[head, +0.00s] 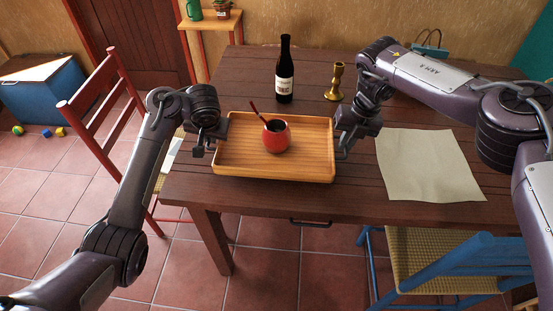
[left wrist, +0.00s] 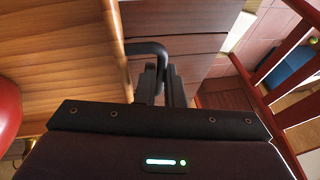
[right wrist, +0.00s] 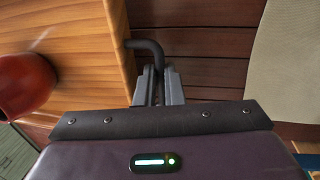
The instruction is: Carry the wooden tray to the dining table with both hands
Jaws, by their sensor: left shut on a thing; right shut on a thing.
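The wooden tray (head: 235,165) is level over the near left part of the dark dining table (head: 352,190); I cannot tell whether it rests on the top or hangs just above. A round red cup (head: 277,139) with a stick in it stands upright on the tray. My left gripper (head: 211,145) is shut on the tray's left black handle, which shows in the left wrist view (left wrist: 150,47). My right gripper (head: 343,146) is shut on the right black handle, seen in the right wrist view (right wrist: 148,45).
A dark bottle (head: 285,72) and a brass candlestick (head: 335,82) stand behind the tray. A cream mat (head: 428,165) lies to its right. A red chair (head: 105,130) stands left of the table, and a blue chair (head: 450,265) at the front right.

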